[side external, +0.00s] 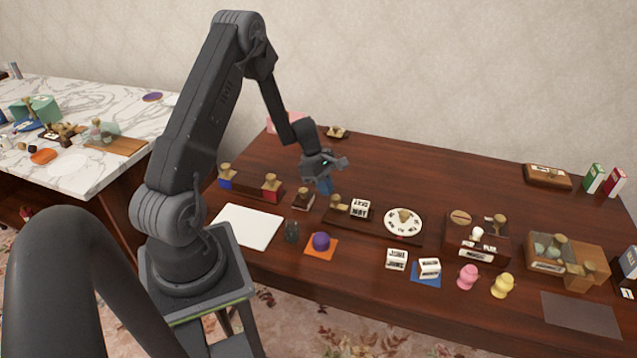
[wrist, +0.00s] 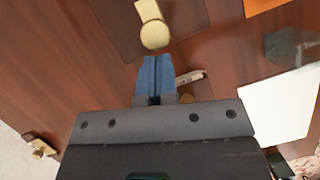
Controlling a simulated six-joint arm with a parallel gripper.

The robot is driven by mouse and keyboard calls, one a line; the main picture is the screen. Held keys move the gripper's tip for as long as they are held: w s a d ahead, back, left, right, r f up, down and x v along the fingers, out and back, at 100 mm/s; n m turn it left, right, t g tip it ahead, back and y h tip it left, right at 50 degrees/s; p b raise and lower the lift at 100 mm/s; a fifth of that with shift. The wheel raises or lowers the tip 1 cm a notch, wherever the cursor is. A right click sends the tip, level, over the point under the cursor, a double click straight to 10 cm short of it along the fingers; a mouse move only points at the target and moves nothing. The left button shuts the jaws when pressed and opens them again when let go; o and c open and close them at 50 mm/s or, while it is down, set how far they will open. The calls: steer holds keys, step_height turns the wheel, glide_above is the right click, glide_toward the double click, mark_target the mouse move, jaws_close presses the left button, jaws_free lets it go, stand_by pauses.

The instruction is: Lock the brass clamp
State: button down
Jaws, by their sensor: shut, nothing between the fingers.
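My gripper (side external: 324,186) is shut and empty, its blue fingertips low over the left half of the brown table. In the wrist view its blue fingers (wrist: 154,80) are pressed together, pointing toward a brass knob-like piece (wrist: 153,32) on a dark brown base, with a small gap between. A pale flat lever (wrist: 192,77) with a bit of brass shows beside the fingers, partly hidden by my gripper. In the side view a brass-topped block (side external: 303,198) stands left of my fingertips. I cannot tell for sure which brass piece is the clamp or its state.
Brass-knobbed blue and red blocks (side external: 271,187) stand to the left. A white sheet (side external: 248,227), a purple ball (side external: 320,241) on an orange mat and a white dial (side external: 403,221) lie nearby. Another brass piece (side external: 337,132) is at the back edge. The table's back middle is clear.

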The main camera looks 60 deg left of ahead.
steer(key=shift+d, duration=0.1)
steer(key=shift+w+d, duration=0.65)
steer(key=shift+w, duration=0.05)
steer(key=a, duration=0.1)
steer(key=s+a, duration=0.2)
steer(key=a, duration=0.1)
steer(key=shift+s+r, duration=0.1)
steer(key=shift+r, duration=0.05)
steer(key=v, duration=0.9)
steer(key=shift+r, duration=0.4)
steer(key=shift+d, duration=0.1)
